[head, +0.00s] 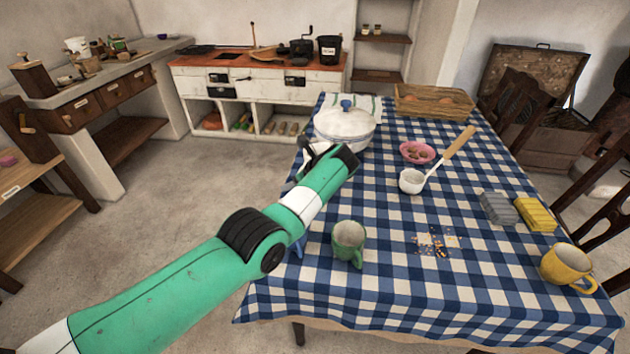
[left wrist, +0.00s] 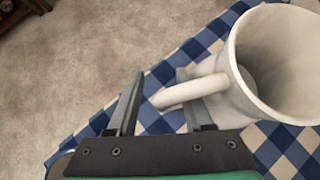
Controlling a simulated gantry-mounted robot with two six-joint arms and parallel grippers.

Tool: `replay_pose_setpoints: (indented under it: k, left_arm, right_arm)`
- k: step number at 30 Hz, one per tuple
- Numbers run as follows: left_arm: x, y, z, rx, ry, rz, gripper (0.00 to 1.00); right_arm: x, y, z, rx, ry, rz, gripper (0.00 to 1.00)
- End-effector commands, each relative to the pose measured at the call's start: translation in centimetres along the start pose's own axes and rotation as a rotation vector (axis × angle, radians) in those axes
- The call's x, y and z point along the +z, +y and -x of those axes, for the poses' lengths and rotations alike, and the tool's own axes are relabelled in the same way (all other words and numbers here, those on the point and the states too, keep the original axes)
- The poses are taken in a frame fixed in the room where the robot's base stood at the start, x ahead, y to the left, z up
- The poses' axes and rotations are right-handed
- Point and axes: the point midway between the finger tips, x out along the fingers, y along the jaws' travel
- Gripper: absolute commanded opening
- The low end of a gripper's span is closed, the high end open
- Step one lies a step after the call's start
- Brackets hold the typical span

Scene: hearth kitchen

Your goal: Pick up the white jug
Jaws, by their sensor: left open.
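The white jug (left wrist: 270,65) stands on the checked cloth at the upper right of the left wrist view, its mouth towards the camera. Its handle (left wrist: 185,92) points left, towards the space between my fingers, and crosses over the right finger. My left gripper (left wrist: 160,75) is open, its two fingers apart. I cannot tell whether they touch the handle. In the head view my left arm reaches over the table's left edge and hides most of the jug and the fingertips. My right gripper is in neither view.
A white lidded pot (head: 344,128) stands just beyond my gripper. A green mug (head: 348,242) stands nearer, right of my forearm. A ladle (head: 412,182), pink bowl (head: 417,152), sponges (head: 498,208) and yellow mug (head: 566,265) are farther right. Crumbs (head: 436,243) lie mid-table.

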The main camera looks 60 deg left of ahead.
Motion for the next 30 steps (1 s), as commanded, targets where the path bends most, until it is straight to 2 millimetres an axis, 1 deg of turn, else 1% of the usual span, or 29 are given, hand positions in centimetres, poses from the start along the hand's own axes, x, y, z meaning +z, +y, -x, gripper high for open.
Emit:
replay_pose_setpoints:
  k: [2,3,11,30]
  left_arm:
    - [0.1,-0.03,0.14,-0.001,0.0,0.0,0.51]
    - [0.1,-0.03,0.15,-0.001,0.0,0.0,0.47]
    - [0.1,-0.02,0.16,-0.001,0.0,0.001,0.0]
    - [0.11,-0.04,0.18,-0.001,-0.001,0.001,0.0]
  right_arm:
    - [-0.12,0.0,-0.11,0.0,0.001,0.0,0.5]
    - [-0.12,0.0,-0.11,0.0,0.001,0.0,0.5]
    - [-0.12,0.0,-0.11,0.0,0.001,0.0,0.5]
    - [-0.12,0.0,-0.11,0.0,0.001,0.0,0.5]
